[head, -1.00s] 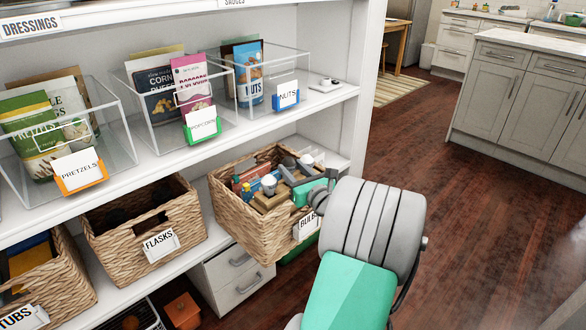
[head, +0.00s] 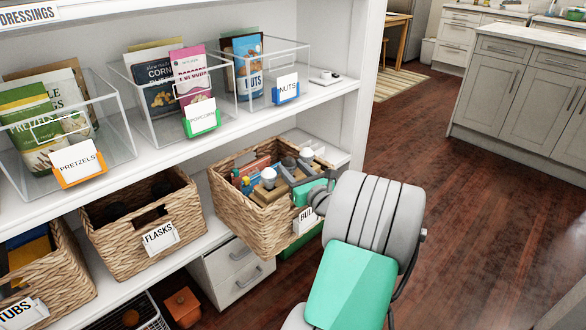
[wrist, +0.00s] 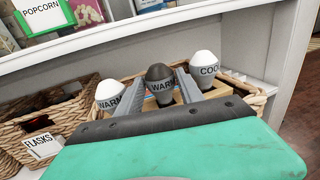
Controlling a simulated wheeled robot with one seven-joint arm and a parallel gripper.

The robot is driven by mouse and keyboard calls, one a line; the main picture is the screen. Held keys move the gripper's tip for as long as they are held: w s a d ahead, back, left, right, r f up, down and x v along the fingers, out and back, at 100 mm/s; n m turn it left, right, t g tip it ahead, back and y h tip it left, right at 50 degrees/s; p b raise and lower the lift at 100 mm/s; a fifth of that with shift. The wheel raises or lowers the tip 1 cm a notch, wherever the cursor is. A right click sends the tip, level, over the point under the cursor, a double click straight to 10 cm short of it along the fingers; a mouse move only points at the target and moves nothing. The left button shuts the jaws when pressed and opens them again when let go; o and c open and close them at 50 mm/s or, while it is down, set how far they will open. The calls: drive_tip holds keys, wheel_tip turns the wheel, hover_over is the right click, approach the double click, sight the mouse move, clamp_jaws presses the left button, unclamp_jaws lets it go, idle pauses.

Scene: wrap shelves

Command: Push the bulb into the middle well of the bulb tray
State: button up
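A dark grey bulb (wrist: 158,74) marked WARM stands between the two fingers of my gripper (wrist: 158,90) in the wrist view. The fingers appear closed on its sides. It also shows in the head view (head: 288,163), over the wooden bulb tray (head: 262,193). It sits between a white bulb marked WARM (wrist: 109,94) on the left and a white bulb marked COOL (wrist: 204,66) on the right. The tray lies inside the wicker basket labelled BULBS (head: 245,222). My gripper and the bulb hide the middle well, so its seating depth cannot be told.
A shelf edge (head: 240,126) with clear bins runs above the basket. Several other boxes and small items lie in the basket behind the tray. The FLASKS basket (head: 115,245) stands to the left. Open floor (head: 470,220) lies to the right.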

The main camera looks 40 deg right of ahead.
drive_tip(key=o, duration=0.4)
drive_tip(key=shift+s, duration=0.15)
drive_tip(key=p+v, duration=0.1)
drive_tip(key=v, duration=0.6)
drive_tip(key=shift+s+a+p, duration=0.15)
drive_tip(key=shift+s+p, duration=0.1)
drive_tip(key=shift+p, duration=0.15)
